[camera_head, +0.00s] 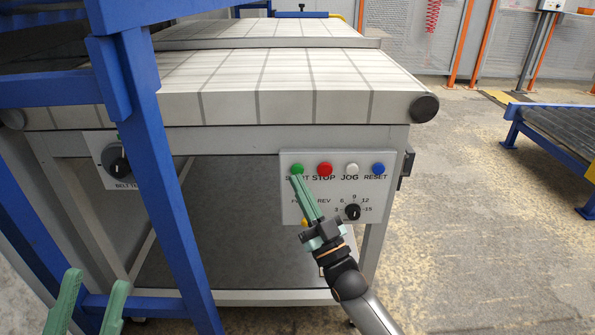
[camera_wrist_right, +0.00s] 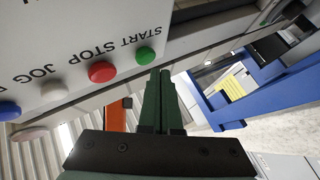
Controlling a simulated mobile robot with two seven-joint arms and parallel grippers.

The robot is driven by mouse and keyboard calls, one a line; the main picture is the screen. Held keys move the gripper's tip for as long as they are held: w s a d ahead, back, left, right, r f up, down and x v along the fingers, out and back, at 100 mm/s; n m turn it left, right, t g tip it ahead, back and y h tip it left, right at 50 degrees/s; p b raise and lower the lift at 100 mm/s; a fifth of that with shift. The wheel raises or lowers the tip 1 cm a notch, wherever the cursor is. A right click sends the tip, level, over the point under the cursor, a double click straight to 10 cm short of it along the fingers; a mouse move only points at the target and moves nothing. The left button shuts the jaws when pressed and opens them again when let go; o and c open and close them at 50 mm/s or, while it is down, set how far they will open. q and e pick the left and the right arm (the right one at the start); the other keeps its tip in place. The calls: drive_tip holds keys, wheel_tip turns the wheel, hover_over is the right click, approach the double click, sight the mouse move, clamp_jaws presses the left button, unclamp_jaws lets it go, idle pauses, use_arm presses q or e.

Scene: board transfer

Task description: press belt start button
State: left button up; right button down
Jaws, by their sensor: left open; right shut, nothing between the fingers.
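The green START button (camera_head: 297,169) sits at the upper left of the white control panel (camera_head: 337,187) on the belt's side. It also shows in the right wrist view (camera_wrist_right: 145,56). My right gripper (camera_head: 297,180) is shut and empty, its green fingers pointing up at the button. In the right wrist view its fingertips (camera_wrist_right: 160,72) are just beside the button; I cannot tell whether they touch it. The fingers partly cover the START label. My left gripper (camera_head: 92,292) is open and empty at the lower left of the head view.
Red STOP (camera_head: 324,169), white JOG (camera_head: 352,169) and blue RESET (camera_head: 378,169) buttons stand right of START, with a black dial (camera_head: 352,212) below. A blue frame post (camera_head: 160,170) stands at the left. The floor at the right is open before a low roller conveyor (camera_head: 560,130).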

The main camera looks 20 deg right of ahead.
drive_tip(key=shift+w, duration=0.15)
drive_tip(key=shift+w+d, duration=0.1)
drive_tip(key=shift+w, duration=0.2)
drive_tip(key=shift+w+d+b, duration=0.15)
drive_tip(key=shift+w+b, duration=0.15)
drive_tip(key=shift+w, duration=0.1)
idle(0.7)
drive_tip(key=shift+s, duration=0.15)
drive_tip(key=shift+s+a+p, duration=0.25)
drive_tip(key=shift+s+p, duration=0.4)
drive_tip(key=shift+s, duration=0.05)
